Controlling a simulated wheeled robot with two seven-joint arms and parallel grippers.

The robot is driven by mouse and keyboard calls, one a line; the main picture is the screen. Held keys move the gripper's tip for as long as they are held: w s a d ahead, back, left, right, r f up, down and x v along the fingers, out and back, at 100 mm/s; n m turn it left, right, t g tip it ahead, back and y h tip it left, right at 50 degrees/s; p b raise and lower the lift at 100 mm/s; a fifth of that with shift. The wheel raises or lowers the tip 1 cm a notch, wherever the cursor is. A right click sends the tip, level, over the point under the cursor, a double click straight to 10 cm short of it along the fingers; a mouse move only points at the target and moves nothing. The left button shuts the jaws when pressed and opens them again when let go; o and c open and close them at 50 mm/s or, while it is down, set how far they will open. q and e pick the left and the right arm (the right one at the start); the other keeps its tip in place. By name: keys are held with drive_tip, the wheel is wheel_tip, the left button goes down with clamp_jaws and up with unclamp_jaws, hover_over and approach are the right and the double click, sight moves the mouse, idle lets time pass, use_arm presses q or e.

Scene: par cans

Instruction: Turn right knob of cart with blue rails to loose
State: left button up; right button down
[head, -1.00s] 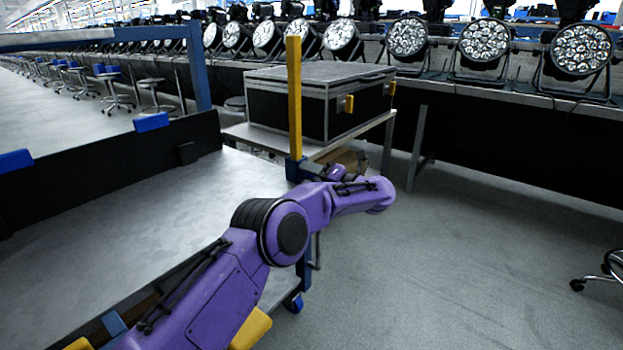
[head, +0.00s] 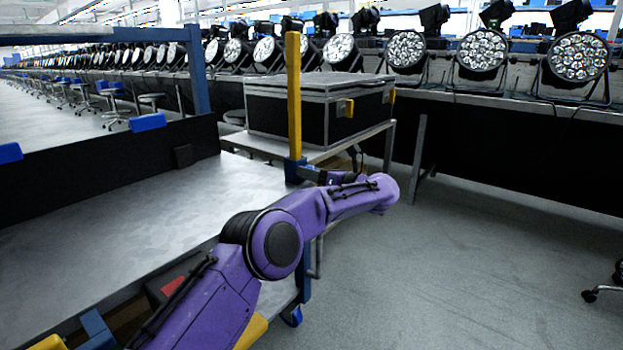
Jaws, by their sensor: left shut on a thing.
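The cart (head: 120,212) has a flat grey metal top, blue frame parts and dark side panels. At its right corner a yellow upright post (head: 294,95) stands in a blue bracket (head: 294,171). My purple left arm crosses in front of the cart's right end. Its dark left gripper (head: 316,176) is at the right side of the bracket, shut on a small part there, which I take for the right knob. The knob itself is hidden by the gripper and wrist, so its turn angle cannot be seen. My right gripper is out of view.
A black flight case (head: 285,122) with metal edges and yellow latches sits on a table behind the cart. Par cans (head: 482,52) line the long black-draped bench at the back. The grey floor (head: 470,250) to the right is clear, apart from a chair base at the right edge.

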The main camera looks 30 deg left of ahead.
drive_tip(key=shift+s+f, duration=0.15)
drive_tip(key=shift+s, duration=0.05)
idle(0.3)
use_arm(q)
drive_tip(key=o, duration=1)
drive_tip(key=shift+o, duration=0.2)
drive_tip(key=d+p, duration=0.3)
drive_tip(key=d, duration=0.7)
drive_tip(key=shift+s+d, duration=0.25)
drive_tip(key=shift+s, duration=0.15)
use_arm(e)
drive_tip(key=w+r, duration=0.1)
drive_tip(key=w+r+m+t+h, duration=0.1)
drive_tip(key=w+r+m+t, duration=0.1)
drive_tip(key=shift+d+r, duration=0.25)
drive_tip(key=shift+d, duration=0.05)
